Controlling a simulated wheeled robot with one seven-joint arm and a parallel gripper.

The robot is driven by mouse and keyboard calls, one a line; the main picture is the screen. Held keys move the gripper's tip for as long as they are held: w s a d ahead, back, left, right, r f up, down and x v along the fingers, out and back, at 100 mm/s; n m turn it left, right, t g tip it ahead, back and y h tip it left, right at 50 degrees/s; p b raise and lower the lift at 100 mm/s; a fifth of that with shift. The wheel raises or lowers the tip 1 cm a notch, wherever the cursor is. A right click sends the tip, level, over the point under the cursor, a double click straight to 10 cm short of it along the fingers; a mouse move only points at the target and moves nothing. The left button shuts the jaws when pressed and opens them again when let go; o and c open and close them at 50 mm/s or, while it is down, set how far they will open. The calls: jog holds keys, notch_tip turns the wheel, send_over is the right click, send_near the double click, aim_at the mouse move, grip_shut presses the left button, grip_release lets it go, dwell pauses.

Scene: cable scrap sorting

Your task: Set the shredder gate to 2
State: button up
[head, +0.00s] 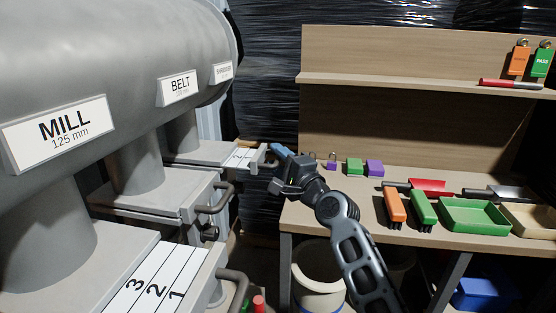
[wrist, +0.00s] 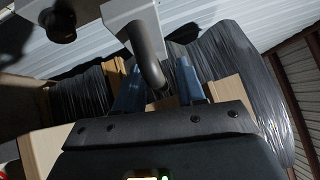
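The shredder gate (head: 238,155) is the farthest of the gates, under the small sign reading like "shredder" (head: 222,72). Its pale number strip shows, but the digits are too small to read surely. Its dark bar handle (head: 267,158) sticks out at the right end. My gripper (head: 276,152) is at this handle. In the wrist view the curved handle (wrist: 149,58) reaches down between the two blue fingers of my gripper (wrist: 159,82). The fingers stand apart, with a visible gap beside the handle; I see no clear grip.
Nearer are the belt gate (head: 150,193), showing no numbers, and the mill gate (head: 160,280), pulled out showing 3, 2, 1. A workbench (head: 310,215) on the right carries brushes, trays and small blocks. A white bucket (head: 318,285) stands under it.

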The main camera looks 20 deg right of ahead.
jog(key=s+d+f, duration=0.1)
jog(key=s, duration=0.6)
jog(key=shift+s+b, duration=0.3)
jog(key=shift+b, duration=0.05)
jog(key=shift+d+f, duration=0.1)
jog(key=s+a+f+n+g+h, duration=0.1)
jog(key=s+a+f+n+h, duration=0.15)
jog(key=s+f, duration=0.75)
jog(key=s+a+f+n+g+h, duration=0.1)
jog(key=s+a+f+n+g, duration=0.15)
jog(key=s+f, duration=0.75)
jog(key=s+r+n, duration=0.3)
jog(key=s+n, duration=0.1)
jog(key=s, duration=0.6)
jog(key=s+a+r+n, duration=0.1)
jog(key=s+r+n, duration=0.2)
jog(key=s, duration=0.7)
jog(key=s+a+r+n+g, duration=0.1)
jog(key=s+r+n, duration=0.2)
jog(key=s+n, duration=0.3)
jog(key=s, duration=0.5)
jog(key=shift+r+y, duration=0.35)
jog(key=shift+r, duration=0.05)
